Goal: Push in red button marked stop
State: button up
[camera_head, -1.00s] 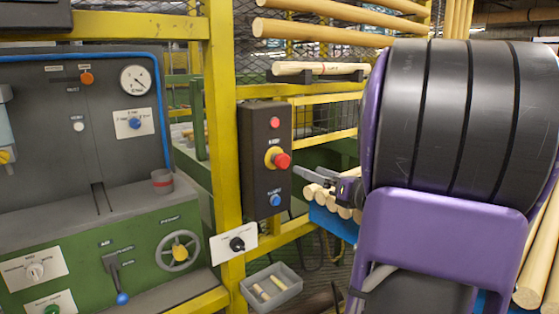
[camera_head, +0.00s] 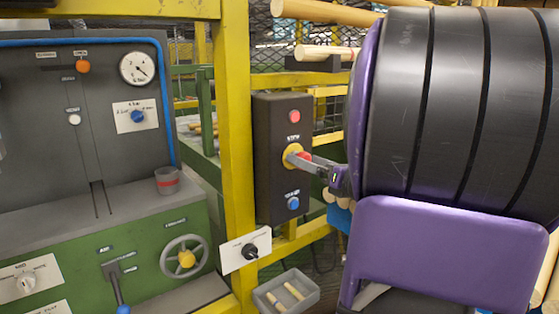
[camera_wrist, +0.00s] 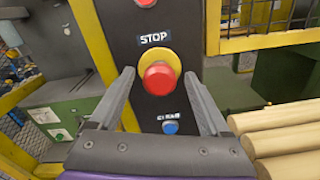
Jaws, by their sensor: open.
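The red stop button (camera_wrist: 160,82) has a yellow collar and sits on a dark control box (camera_head: 264,135), under a white STOP label. In the head view the red button (camera_head: 304,157) is partly covered by my gripper (camera_head: 299,160). In the wrist view my gripper (camera_wrist: 155,86) is open, with one finger on each side of the button and nothing held. The button stands out from its collar. I cannot tell whether either finger touches it.
A red lamp or button (camera_head: 294,116) is above, and a blue button (camera_head: 293,203) below. A yellow post (camera_head: 236,120) stands left of the box. A grey bin (camera_head: 266,303) with wood pieces is below. Wooden rods (camera_wrist: 280,140) lie to the right.

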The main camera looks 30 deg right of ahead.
grip_shut()
dwell(0.4)
jog(key=shift+w+a, duration=0.15)
jog(key=shift+w, duration=0.7)
jog(key=shift+r, duration=0.1)
grip_release()
jog(key=shift+w, duration=0.1)
